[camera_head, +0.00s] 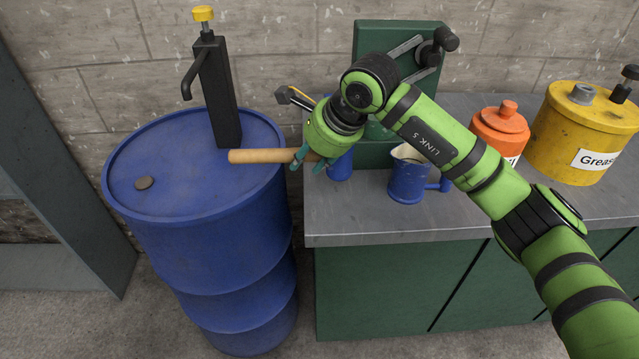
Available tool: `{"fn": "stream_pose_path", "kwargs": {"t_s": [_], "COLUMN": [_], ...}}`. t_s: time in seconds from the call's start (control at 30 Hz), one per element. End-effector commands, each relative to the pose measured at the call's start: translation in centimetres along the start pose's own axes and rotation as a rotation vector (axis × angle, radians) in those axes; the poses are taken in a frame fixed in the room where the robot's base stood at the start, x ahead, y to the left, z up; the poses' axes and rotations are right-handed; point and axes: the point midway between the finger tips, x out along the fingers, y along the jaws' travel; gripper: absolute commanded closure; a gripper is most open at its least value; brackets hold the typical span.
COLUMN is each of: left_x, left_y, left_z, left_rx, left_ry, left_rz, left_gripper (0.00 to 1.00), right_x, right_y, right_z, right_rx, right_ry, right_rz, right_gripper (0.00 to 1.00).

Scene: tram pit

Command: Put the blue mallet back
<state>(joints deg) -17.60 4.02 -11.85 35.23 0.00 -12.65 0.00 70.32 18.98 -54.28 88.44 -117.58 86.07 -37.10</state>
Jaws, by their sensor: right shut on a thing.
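My right gripper (309,165) is shut on the wooden handle of the blue mallet. The tan handle (258,156) sticks out to the left, over the right part of the blue drum's top. A blue piece that looks like the mallet's head (340,167) shows just right of the fingers, near the front left of the grey bench top (375,218). Whether it touches the bench is unclear. A green upright panel (373,38) with metal tools stands on the bench behind my arm, which hides part of it. My left gripper is out of view.
A blue drum (190,225) with a black hand pump (217,90) stands left of the bench. A blue jug (407,180) stands close right of the gripper. An orange can (500,130) and a yellow grease drum (578,125) stand further right. The front bench strip is clear.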

Motion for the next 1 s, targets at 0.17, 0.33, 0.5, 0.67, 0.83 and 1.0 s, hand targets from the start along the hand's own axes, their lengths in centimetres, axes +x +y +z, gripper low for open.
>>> {"fn": "stream_pose_path", "kwargs": {"t_s": [0.17,0.33,0.5,0.67,0.83,1.0], "left_x": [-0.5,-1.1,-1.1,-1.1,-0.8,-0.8], "left_y": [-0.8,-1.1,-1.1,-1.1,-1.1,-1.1], "left_z": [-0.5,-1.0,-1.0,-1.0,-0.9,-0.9], "left_rx": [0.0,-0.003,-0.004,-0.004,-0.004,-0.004], "left_ry": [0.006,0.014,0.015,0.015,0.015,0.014], "left_rz": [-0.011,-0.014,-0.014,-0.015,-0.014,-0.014], "left_gripper": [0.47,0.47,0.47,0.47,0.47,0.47], "right_x": [1.4,3.5,5.1,5.2,5.4,5.5], "right_y": [0.6,1.6,2.2,2.2,2.3,2.4], "right_z": [-0.6,-1.5,-2.1,-2.2,-2.2,-2.3], "right_rx": [-0.001,0.0,-0.001,-0.002,-0.002,-0.001], "right_ry": [-0.002,-0.001,-0.001,-0.002,-0.002,0.0], "right_rz": [-0.003,0.001,-0.003,-0.005,-0.005,-0.002], "right_gripper": [1.0,1.0,1.0,1.0,1.0,0.4]}}
